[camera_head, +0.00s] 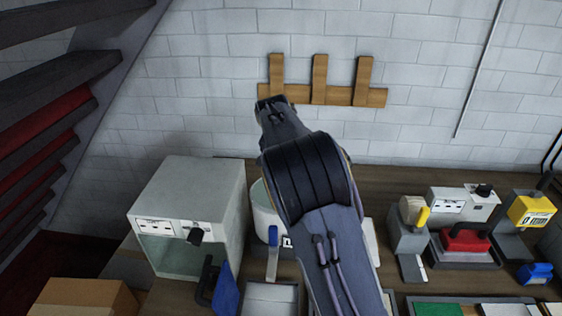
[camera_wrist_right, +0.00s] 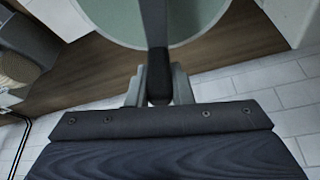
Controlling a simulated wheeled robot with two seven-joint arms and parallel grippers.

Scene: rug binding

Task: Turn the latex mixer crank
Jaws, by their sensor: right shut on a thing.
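The latex mixer appears as a round white tub (camera_head: 264,220) with a pale green inside, standing on the wooden bench and partly hidden behind my right arm. The right wrist view shows the round pale green top of the tub (camera_wrist_right: 115,22). A dark crank arm (camera_wrist_right: 153,22) runs over it and ends in a black grip (camera_wrist_right: 159,75). My right gripper (camera_wrist_right: 158,88) is shut on this grip, a finger on each side. In the head view my right arm hides the crank and the gripper. My left gripper is not in view.
A white box machine (camera_head: 190,205) stands left of the tub. A blue-handled tool (camera_head: 273,250) is just in front of the tub. Tape and label devices (camera_head: 465,240) stand at the right. A wooden rack (camera_head: 318,80) is on the wall behind. A cardboard box (camera_head: 85,297) is at lower left.

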